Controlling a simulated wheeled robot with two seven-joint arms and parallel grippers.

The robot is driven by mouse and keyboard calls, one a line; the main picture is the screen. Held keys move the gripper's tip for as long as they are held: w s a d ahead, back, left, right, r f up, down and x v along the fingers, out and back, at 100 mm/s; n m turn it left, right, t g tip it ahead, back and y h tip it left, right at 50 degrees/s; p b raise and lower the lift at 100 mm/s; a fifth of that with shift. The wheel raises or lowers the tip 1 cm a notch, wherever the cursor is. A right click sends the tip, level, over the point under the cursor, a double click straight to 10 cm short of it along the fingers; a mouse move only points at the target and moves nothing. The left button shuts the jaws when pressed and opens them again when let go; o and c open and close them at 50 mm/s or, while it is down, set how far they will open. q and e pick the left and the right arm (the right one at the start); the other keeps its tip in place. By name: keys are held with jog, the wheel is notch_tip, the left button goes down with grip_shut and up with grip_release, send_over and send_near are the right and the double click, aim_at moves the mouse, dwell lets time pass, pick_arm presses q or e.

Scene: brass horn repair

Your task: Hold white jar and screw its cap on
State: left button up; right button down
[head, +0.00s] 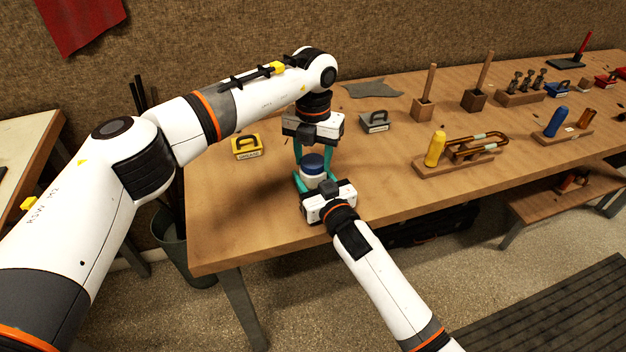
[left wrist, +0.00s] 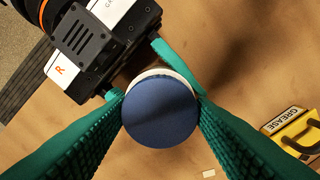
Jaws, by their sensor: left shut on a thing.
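The white jar (head: 312,179) stands upright near the left end of the workbench. The blue cap (head: 313,161) sits on top of it; whether it is threaded on cannot be told. My left gripper (head: 314,164) comes down from above, its teal fingers shut on the cap from both sides. In the left wrist view the cap (left wrist: 160,110) fills the space between the fingers, with a white rim of the jar (left wrist: 165,72) showing past its edge. My right gripper (head: 315,183) reaches in from the front, lower down, its teal fingers shut around the jar. The jar's base is mostly hidden.
A yellow grease block (head: 246,147) lies left of the jar, and a grey block (head: 375,122) behind right. A yellow-handled tool stand (head: 455,165) is farther right. The workbench (head: 240,215) is bare at its front left. A bucket (head: 184,250) stands below.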

pick_arm(q)
jog(key=shift+m, duration=0.7)
jog(key=o, duration=1.1)
jog(key=shift+r, duration=0.1)
jog(key=shift+r, duration=2.2)
jog(key=shift+c, duration=0.2)
notch_tip(320, 180, up, 4)
jog(key=shift+f, duration=0.25)
jog(key=shift+f, duration=0.1)
